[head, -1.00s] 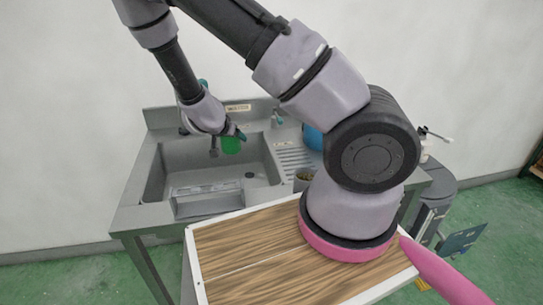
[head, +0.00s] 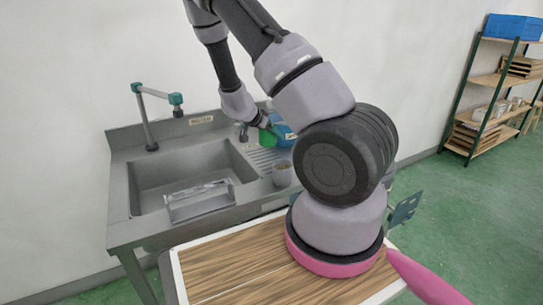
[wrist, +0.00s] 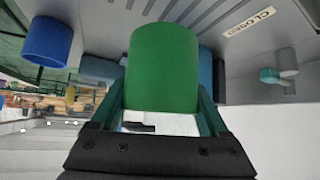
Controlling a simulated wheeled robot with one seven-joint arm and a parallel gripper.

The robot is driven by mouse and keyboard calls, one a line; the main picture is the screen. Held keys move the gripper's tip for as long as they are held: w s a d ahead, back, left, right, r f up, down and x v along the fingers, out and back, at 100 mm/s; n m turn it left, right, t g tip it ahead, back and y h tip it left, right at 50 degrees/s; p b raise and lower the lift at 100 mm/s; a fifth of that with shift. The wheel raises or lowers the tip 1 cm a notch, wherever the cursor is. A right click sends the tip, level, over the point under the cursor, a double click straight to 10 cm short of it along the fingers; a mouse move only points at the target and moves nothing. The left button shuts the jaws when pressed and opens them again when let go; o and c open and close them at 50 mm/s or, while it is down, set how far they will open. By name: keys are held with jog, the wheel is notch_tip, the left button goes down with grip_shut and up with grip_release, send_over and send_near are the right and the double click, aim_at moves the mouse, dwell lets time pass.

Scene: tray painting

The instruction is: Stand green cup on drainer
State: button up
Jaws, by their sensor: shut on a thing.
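The green cup (head: 267,138) is between the fingers of my gripper (head: 264,127), above the ridged drainer (head: 262,158) to the right of the sink basin. In the wrist view the green cup (wrist: 163,60) fills the middle, with a green finger of my gripper (wrist: 163,108) on each side of it. My gripper is shut on the cup. The drainer's grooves (wrist: 190,10) show at the top of the wrist view. The exact gap between cup and drainer cannot be told.
A blue object (head: 285,134) stands close to the right of the green cup. A grey pot (head: 282,174) stands at the drainer's front edge. The sink basin (head: 165,180) lies to the left, with a teal-ended tap (head: 150,120) behind it. A wooden-topped table (head: 235,262) is in front.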

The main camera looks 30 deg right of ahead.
jog(key=shift+f, duration=3.45)
jog(key=shift+f, duration=0.15)
jog(key=o, duration=1.4)
